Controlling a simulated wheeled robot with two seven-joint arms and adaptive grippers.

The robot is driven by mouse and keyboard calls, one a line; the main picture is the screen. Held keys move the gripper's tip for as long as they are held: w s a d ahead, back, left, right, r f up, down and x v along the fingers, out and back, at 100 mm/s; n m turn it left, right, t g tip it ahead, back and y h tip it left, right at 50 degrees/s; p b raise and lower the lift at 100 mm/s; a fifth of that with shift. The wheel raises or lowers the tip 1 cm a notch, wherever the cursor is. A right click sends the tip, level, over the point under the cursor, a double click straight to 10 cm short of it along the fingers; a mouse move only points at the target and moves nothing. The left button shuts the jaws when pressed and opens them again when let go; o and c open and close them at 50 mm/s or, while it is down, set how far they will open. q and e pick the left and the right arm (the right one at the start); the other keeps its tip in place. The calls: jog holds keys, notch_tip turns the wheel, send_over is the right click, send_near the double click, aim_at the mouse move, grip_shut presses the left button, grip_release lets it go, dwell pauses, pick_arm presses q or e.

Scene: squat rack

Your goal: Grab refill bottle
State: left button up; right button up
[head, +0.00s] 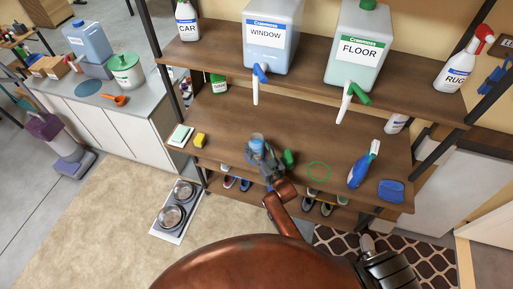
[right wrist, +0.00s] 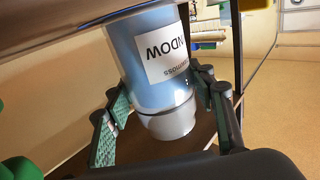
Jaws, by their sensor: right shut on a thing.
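A small blue bottle (head: 257,146) is at the front of the lower wooden shelf in the head view, partly covered by my gripper. In the right wrist view the bottle (right wrist: 160,85) is translucent blue with a white WINDOW label, upside down in that picture, and a pale grey end piece. My right gripper (head: 266,160) is shut on it, with green-padded fingers on both sides in the right wrist view (right wrist: 158,115). Whether the bottle touches the shelf is unclear. A WINDOW dispenser tank (head: 271,38) stands on the shelf above. My left gripper is not in view.
A FLOOR tank (head: 357,50) stands beside the WINDOW tank; both spouts hang over the shelf edge. A green item (head: 289,158) is close right of my gripper. A green ring (head: 318,171), blue spray bottle (head: 362,166) and blue sponge (head: 391,191) are further right.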

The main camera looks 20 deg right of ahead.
jog(key=shift+r, duration=0.1)
jog(key=c, duration=0.9)
